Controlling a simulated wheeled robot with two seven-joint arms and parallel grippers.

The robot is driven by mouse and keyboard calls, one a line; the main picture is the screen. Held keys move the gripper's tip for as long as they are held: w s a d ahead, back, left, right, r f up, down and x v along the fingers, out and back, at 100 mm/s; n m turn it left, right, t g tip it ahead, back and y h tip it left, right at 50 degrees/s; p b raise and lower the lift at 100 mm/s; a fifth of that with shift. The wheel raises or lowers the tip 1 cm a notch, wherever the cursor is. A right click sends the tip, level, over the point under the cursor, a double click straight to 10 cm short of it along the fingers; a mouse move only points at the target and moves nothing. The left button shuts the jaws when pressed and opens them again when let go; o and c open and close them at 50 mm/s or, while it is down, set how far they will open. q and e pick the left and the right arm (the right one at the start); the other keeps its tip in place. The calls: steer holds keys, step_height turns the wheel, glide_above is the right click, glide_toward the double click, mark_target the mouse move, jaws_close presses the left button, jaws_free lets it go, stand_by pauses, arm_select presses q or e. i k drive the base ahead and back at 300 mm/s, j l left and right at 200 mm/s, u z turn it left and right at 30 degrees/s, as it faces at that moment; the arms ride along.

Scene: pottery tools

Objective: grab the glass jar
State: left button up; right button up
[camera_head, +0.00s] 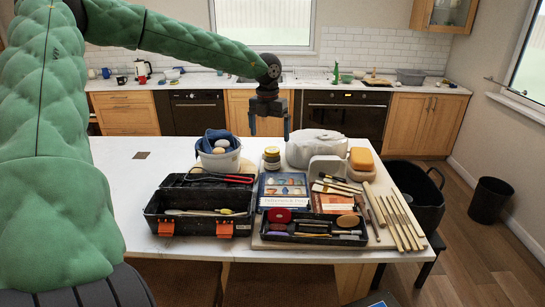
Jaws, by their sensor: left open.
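A small jar (271,160) with a yellowish lid stands upright near the back of the white table, between a white bucket and a grey-white lump; at this size I cannot tell for sure that it is glass. My left gripper (269,130) hangs down from the arm that comes in from the left. Its two fingers are apart with nothing between them. In the picture it is just above the jar, with a gap to the lid; I cannot tell how far apart they are in depth. My right gripper is not in view.
The white bucket (220,160) holds a blue cloth and stands close left of the jar. The wrapped lump (314,147) is close right. A book (283,188), an open black toolbox (195,228) and wooden tools lie in front. The table's left part is mostly clear.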

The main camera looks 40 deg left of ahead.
mark_target(271, 164)
steer(key=i+j, duration=0.9)
steer(key=j, duration=0.25)
